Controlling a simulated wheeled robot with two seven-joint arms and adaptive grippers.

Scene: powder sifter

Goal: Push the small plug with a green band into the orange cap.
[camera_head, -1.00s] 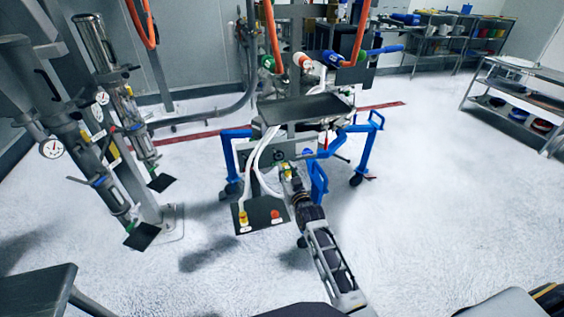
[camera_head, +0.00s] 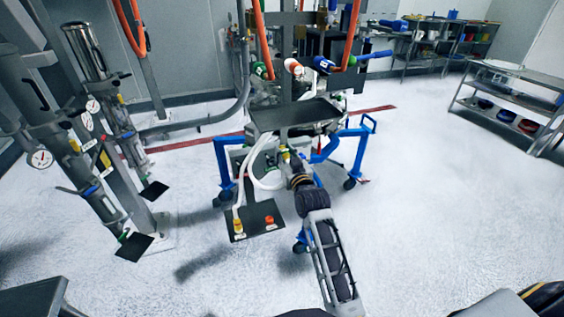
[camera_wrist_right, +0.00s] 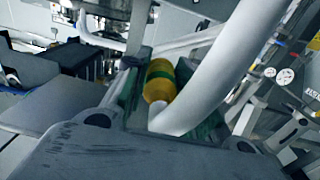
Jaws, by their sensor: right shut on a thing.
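The yellow plug with a green band (camera_wrist_right: 160,82) sits between the fingers of my right gripper (camera_wrist_right: 152,88) in the wrist view. A thick white hose passes in front of its lower end. In the head view my right gripper (camera_head: 288,156) is small, just below the grey tray's front edge, and is shut on the plug. An orange cap (camera_head: 270,219) stands upright on a dark plate (camera_head: 256,231), below and left of the gripper and apart from it. My left gripper is not in view.
A yellow cap (camera_head: 238,225) stands beside the orange one. White hoses (camera_head: 259,165) loop down toward the plate. The grey tray (camera_head: 294,116) and blue frame legs (camera_head: 222,160) surround the gripper. Vertical grey columns stand at left. Floor at right is clear.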

